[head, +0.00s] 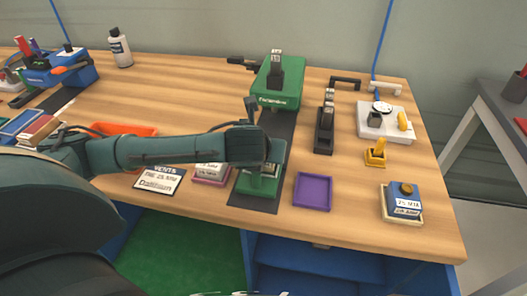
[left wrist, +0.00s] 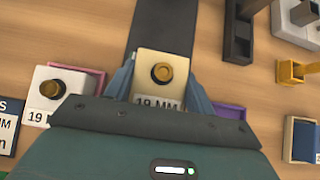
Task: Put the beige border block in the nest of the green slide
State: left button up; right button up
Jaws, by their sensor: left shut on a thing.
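The beige border block (left wrist: 150,66) has a brass knob and a 19 MM label. My left gripper (left wrist: 161,88) is shut on it, one finger on each side, and the block looks upright. In the head view, my left gripper (head: 262,163) is over the green slide (head: 256,189), which sits on a dark track (head: 279,126). The gripper hides most of the nest and block there, so I cannot tell whether the block touches the nest. My right gripper is not in view.
An empty purple tray (head: 313,191) lies right of the slide. A white block in a pink tray (head: 212,181) is close on the left. A green press (head: 279,86) stands behind. A blue block (head: 404,198) sits in a tray at the right.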

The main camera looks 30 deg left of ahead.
pick_arm(q)
jog(key=shift+f, duration=0.2)
jog(key=o, duration=1)
jog(key=shift+s+r, duration=0.15)
jog(key=shift+r, duration=0.15)
jog(key=p+v, duration=0.2)
jog(key=v, duration=0.8)
jog(key=shift+s+d+r, duration=0.15)
jog(key=shift+s+r, duration=0.35)
jog(key=shift+s, duration=0.05)
